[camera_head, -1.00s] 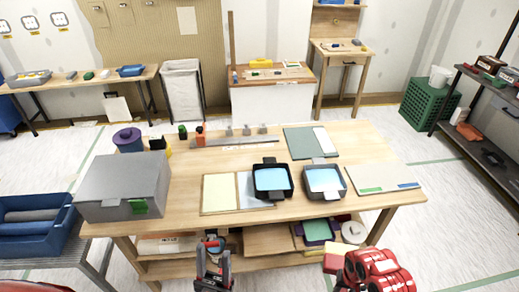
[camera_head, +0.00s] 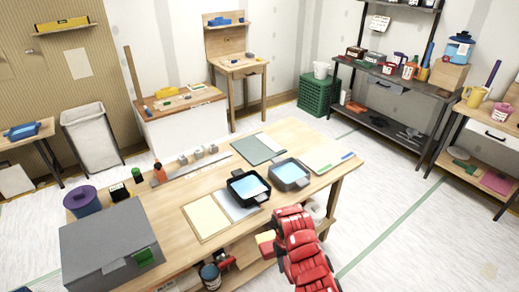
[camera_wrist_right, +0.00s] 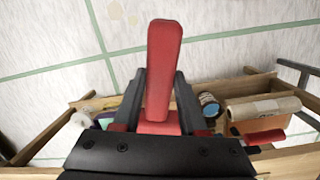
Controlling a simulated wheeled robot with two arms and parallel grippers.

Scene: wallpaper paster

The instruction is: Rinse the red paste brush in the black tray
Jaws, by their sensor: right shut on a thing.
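The black tray (camera_head: 250,203) stands on the wooden table with pale blue liquid in it. My right gripper (camera_head: 280,241) is low at the front of the table, in front of the tray and apart from it. In the right wrist view my right gripper (camera_wrist_right: 157,95) is shut on the red paste brush (camera_wrist_right: 164,55); its red handle stands up between the black fingers. My left gripper is out of view.
A grey tray (camera_head: 306,181) with pale blue liquid stands right beside the black one. A cream sheet (camera_head: 207,211) lies in front left, a grey box (camera_head: 105,245) at the left end. Below the tabletop, a shelf holds a can (camera_head: 210,277) and rolls.

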